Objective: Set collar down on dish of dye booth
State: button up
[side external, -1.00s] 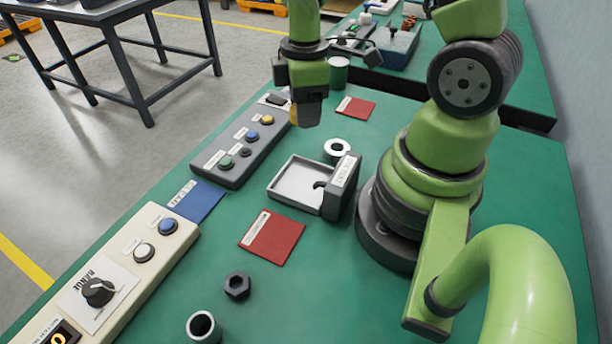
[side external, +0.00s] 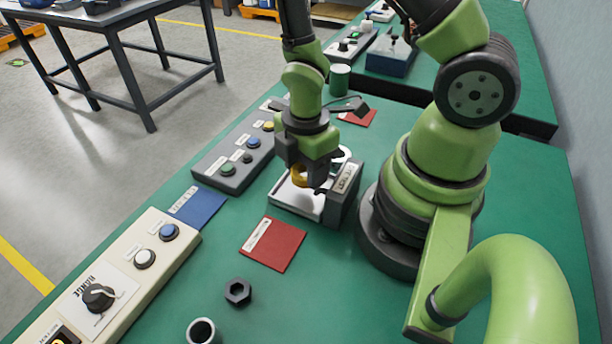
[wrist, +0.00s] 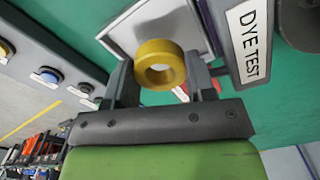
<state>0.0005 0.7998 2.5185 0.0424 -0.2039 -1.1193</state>
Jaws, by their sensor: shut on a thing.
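The collar is a thick yellow ring (wrist: 160,65) held between the two fingers of my gripper (wrist: 163,88) in the wrist view. In the side view the collar (side external: 300,176) shows partly behind my gripper (side external: 305,180), over the dish. The dye booth (side external: 343,192) is a dark grey block with a white label, reading DYE TEST (wrist: 249,40) in the wrist view. Its dish (side external: 296,204) is a shallow pale square tray on the booth's left. My gripper hides the dish's far part. I cannot tell whether the collar touches the dish.
A grey button panel (side external: 232,166) stands left of the dish. A red card (side external: 273,245), a black nut (side external: 238,291) and a grey tube (side external: 203,331) lie nearer the camera. A white ring (side external: 341,155) is partly hidden behind my gripper. Green table around the red card is clear.

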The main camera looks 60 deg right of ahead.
jog(key=shift+f, duration=1.4)
jog(key=o, duration=0.8)
jog(key=shift+f, duration=0.15)
jog(key=shift+c, duration=0.2)
jog(key=s+a+r+m+t+y, duration=0.1)
jog(key=s+r+m+t, duration=0.1)
jog(key=r+m, duration=0.6)
jog(key=s+a+r+m+t+y, duration=0.1)
jog(key=r+m+t, duration=0.4)
jog(key=r, duration=1.7)
jog(key=shift+s+a+m, duration=0.4)
jog(key=shift+s+m, duration=0.45)
jog(key=shift+m, duration=1.45)
